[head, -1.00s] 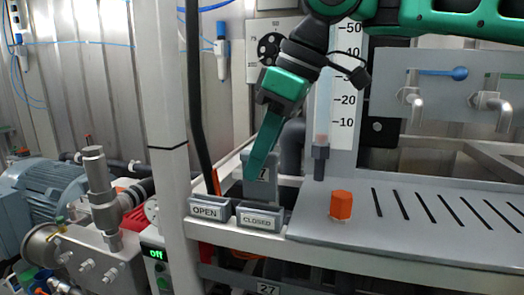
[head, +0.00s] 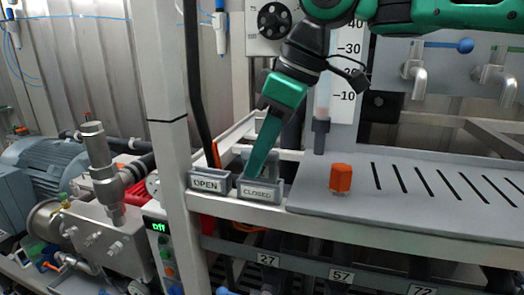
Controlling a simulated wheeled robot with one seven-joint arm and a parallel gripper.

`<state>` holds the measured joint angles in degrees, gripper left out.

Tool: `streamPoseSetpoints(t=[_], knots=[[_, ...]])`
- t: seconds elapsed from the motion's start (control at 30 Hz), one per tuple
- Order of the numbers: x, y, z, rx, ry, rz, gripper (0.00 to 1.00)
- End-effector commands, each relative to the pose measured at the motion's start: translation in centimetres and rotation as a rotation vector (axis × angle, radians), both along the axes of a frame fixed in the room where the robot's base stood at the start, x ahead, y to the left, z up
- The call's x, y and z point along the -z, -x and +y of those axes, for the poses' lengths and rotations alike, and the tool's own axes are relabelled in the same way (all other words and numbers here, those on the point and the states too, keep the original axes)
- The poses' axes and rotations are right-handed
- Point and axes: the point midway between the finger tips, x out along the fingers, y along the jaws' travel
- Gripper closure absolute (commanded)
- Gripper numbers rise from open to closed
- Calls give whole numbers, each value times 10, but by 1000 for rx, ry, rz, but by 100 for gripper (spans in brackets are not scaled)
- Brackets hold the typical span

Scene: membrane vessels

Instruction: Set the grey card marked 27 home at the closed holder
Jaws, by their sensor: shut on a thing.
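The holder labelled CLOSED (head: 259,190) sits on the grey rail, to the right of the holder labelled OPEN (head: 205,181). My gripper (head: 254,174) points down over the closed holder, its green fingers shut on the grey card (head: 272,165). The card is mostly hidden behind the fingers. Only grey edges show beside them, low at the closed holder, and its number cannot be read. I cannot tell whether the card's lower edge is seated in the holder.
A slotted grey shelf (head: 432,196) with an orange knob (head: 341,178) lies to the right. A grey post (head: 165,140) and a black hose (head: 195,85) stand to the left. A scaled column (head: 345,95) stands behind.

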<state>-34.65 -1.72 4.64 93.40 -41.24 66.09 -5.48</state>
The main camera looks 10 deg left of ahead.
Motion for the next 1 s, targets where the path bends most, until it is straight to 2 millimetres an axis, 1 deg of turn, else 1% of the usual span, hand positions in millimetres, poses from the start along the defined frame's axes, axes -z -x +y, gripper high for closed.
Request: streamPoseSetpoints(t=[1.0], knots=[[6, 0, -1, 1, 2, 2, 100]])
